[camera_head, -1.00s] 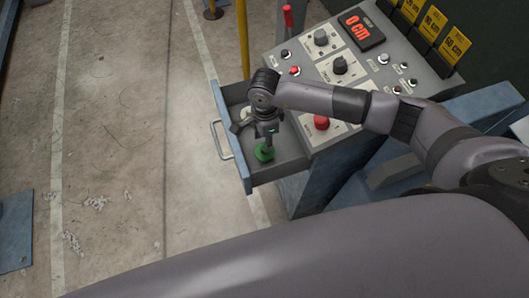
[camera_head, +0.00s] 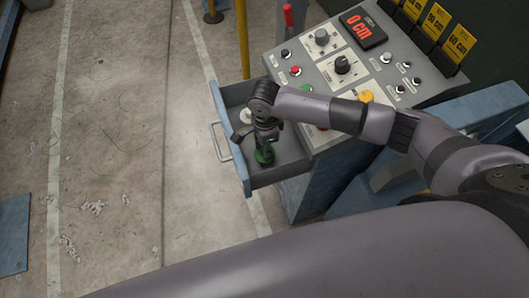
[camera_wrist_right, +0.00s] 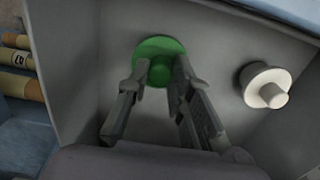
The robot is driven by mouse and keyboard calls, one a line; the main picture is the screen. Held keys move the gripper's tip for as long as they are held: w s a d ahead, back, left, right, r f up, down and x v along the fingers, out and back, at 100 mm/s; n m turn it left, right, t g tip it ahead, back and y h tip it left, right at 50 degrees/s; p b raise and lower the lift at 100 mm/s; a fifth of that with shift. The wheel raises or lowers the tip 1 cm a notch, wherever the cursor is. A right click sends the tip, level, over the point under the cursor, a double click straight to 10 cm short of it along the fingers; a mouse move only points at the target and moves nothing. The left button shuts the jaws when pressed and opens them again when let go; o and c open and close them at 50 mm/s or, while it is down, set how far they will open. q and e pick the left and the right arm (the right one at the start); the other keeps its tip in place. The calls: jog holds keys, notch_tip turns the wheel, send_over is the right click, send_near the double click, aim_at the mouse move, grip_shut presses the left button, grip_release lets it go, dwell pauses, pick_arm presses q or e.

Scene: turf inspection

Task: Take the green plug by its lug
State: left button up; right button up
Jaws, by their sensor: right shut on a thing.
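The green plug (camera_head: 264,156) is inside the open drawer (camera_head: 245,180), near its front corner. In the right wrist view the plug (camera_wrist_right: 158,50) shows as a round green disc with a lug facing the camera. My right gripper (camera_head: 264,146) reaches down into the drawer. In the right wrist view its two fingers (camera_wrist_right: 159,82) are on either side of the lug and shut on it. The fingers partly hide the lug. My left gripper is not in view.
A white plug (camera_wrist_right: 265,86) is beside the green one; it also shows in the head view (camera_head: 246,115). The control panel (camera_head: 335,80) with knobs and buttons stands right of the drawer. The drawer walls are close around my gripper.

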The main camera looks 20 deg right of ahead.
grip_shut()
jog(key=shift+r+p, duration=2.05)
jog(key=shift+r, duration=1.45)
